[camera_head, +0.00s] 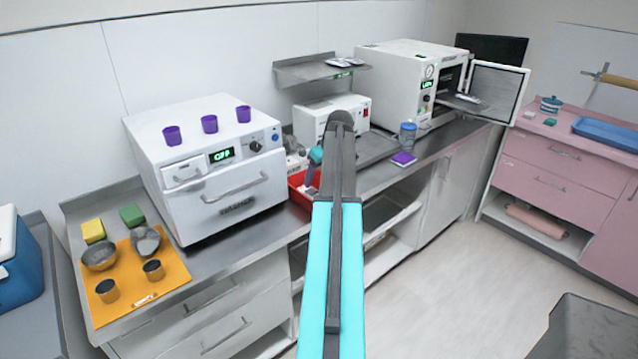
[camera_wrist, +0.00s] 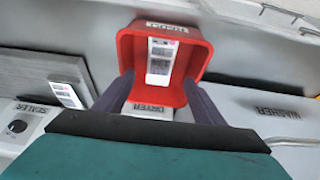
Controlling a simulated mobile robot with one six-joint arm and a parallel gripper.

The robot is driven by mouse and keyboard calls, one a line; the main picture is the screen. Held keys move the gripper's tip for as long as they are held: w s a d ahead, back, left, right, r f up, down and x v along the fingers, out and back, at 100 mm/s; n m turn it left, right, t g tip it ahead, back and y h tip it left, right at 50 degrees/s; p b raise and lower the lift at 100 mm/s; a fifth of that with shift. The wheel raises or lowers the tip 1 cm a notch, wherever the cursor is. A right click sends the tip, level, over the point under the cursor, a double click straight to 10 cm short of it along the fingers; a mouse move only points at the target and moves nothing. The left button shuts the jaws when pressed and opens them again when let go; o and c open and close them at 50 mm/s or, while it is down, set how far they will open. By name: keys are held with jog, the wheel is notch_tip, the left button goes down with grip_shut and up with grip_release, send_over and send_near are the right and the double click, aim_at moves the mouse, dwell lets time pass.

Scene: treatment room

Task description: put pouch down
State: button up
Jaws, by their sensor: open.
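A white pouch (camera_wrist: 161,58) with a printed label lies inside the red bin (camera_wrist: 203,60) in the wrist view. My gripper (camera_wrist: 160,82) is open over the bin, with one dark finger on each side of the pouch's lower end. I see a gap between the pouch and each finger. In the head view my gripper (camera_head: 312,185) points down into the red bin (camera_head: 297,193) on the steel counter. The pouch in the bin is hidden there.
The washer (camera_head: 215,165) stands left of the bin and the white sealer (camera_head: 325,117) behind it. Another pouch (camera_wrist: 66,95) lies by the sealer. More pouches rest on the wall shelf (camera_head: 300,74). A blue-lidded jar (camera_head: 407,137) stands right on the counter.

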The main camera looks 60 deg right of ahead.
jog(key=d+b+v, duration=0.1)
jog(key=v, duration=0.6)
jog(key=shift+a, duration=0.55)
jog(key=shift+r, duration=0.15)
jog(key=shift+s, duration=0.1)
